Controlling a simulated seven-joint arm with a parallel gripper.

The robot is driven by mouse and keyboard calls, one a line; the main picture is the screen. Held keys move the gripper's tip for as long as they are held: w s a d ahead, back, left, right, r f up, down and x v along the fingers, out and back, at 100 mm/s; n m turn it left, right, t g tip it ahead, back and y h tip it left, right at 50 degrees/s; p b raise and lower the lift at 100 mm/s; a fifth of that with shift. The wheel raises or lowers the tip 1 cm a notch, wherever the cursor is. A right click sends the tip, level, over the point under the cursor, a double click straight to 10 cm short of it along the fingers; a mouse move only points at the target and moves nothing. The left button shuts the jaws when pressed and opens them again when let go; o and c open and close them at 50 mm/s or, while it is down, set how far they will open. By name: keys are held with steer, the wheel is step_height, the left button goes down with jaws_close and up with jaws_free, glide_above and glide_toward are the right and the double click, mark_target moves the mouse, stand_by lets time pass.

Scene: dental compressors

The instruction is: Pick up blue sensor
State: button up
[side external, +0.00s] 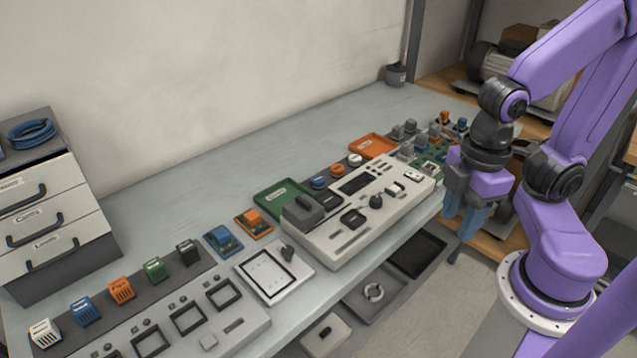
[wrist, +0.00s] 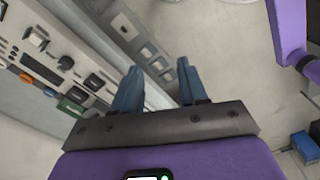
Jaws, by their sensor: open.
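Several blue items could be the blue sensor, and I cannot tell which it is. A blue block on a small base (side external: 223,241) lies on the bench, left of a similar orange block (side external: 254,222). A blue ribbed module (side external: 86,311) stands in the row at the front left. A small blue part (side external: 461,124) sits at the bench's far right end. My gripper (side external: 464,226) hangs beyond the bench's right edge, pointing down, far from the left blue items. In the wrist view its blue fingers (wrist: 158,76) are apart with nothing between them.
A pale control panel (side external: 350,212) with knobs, a green tray (side external: 280,198) and an orange tray (side external: 373,145) occupy the bench. Drawers (side external: 45,225) with a blue coil (side external: 32,133) stand at left.

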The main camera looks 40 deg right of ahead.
steer(key=o, duration=0.5)
steer(key=shift+o, duration=0.2)
